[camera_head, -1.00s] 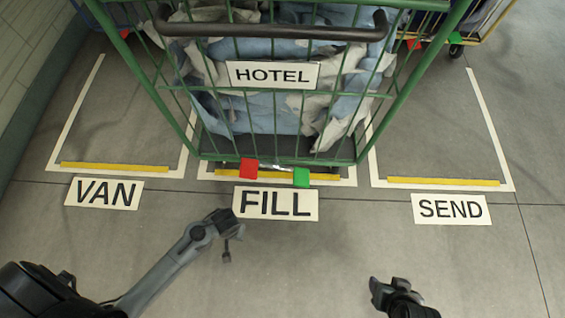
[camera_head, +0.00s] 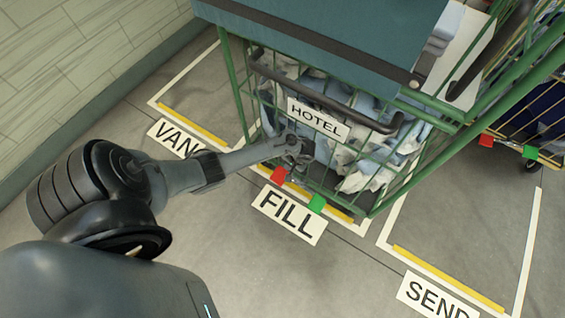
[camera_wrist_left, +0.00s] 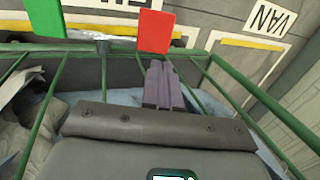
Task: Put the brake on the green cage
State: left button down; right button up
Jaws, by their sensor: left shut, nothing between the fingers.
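The green cage (camera_head: 378,203) stands in the FILL bay, with a HOTEL sign (camera_head: 318,118) on its front and grey-blue and white cloth inside. At its bottom front edge are a red pedal (camera_head: 279,175) and a green pedal (camera_head: 316,204). In the left wrist view the red pedal (camera_wrist_left: 155,32) is just beyond my fingertips and the green pedal (camera_wrist_left: 45,17) is at upper left. My left gripper (camera_head: 292,148) is shut and empty at the cage's front, close to the red pedal. I cannot tell whether it touches the pedal. My right gripper is out of view.
A FILL label (camera_head: 289,215) lies on the floor before the cage. The SEND bay (camera_head: 450,279) at right looks empty. Another cage (camera_head: 540,110) with red and green pedals stands at the right edge. A tiled wall (camera_head: 70,70) is at left.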

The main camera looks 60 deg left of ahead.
pick_arm(q)
jog(key=d, duration=0.1)
jog(key=b, duration=0.9)
send_near(280, 176)
jog(key=x, duration=0.5)
jog(key=shift+w, duration=0.2)
jog(key=shift+b+x, duration=0.95)
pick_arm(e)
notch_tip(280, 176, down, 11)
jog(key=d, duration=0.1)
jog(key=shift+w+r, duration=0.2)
pick_arm(q)
jog(key=shift+s+a, duration=0.1)
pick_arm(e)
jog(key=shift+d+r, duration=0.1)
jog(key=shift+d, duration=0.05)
